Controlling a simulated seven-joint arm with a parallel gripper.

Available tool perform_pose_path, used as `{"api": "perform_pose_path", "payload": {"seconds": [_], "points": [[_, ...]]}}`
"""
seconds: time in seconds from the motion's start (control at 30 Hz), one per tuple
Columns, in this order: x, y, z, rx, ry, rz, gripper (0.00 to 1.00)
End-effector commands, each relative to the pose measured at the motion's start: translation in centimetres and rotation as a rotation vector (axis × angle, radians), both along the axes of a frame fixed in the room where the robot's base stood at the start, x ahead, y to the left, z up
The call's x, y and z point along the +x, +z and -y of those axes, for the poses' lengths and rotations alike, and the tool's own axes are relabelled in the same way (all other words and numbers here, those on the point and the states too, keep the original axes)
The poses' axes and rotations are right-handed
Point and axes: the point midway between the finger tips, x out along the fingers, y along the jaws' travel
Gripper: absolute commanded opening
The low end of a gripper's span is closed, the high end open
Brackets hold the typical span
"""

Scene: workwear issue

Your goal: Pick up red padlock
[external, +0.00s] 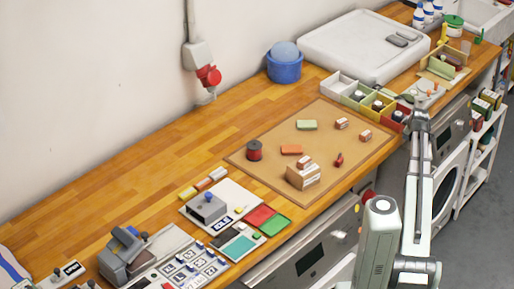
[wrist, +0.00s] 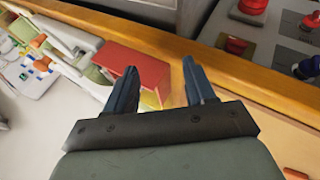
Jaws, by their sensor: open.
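A small red object (external: 339,160), which looks like the red padlock, lies on the right part of the brown mat (external: 240,160). It is too small to make out in detail. I cannot pick it out in the wrist view. My gripper (wrist: 158,85) is open, with its two dark fingers apart and nothing seen between them but the background. In the external view the end of my arm is near the right end of the row of bins, apart from the red object and to its upper right.
A red bin (wrist: 135,62) is close to my fingers in the wrist view. On the mat are a cardboard box (external: 303,178), a dark red spool (external: 254,151), a green block (external: 307,125) and an orange block (external: 292,150). A white tray (external: 340,45) lies behind.

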Motion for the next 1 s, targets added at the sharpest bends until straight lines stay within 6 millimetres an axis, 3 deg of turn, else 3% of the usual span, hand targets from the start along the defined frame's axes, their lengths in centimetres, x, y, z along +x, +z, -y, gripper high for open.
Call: {"api": "perform_pose_path", "payload": {"seconds": [0.1,0.27,0.4,0.6,0.8,1.0], "points": [[0.0,2.6,-5.0,-0.084,0.181,-0.079,0.54],[-1.8,4.4,-12.1,-0.186,0.443,-0.223,0.54],[-4.4,6.2,-18.1,-0.269,0.689,-0.349,0.54],[-8.8,9.1,-25.1,-0.362,1.015,-0.504,0.54],[-12.1,11.1,-28.7,-0.406,1.220,-0.595,0.54],[-13.1,11.0,-29.6,-0.416,1.279,-0.623,0.54]]}}
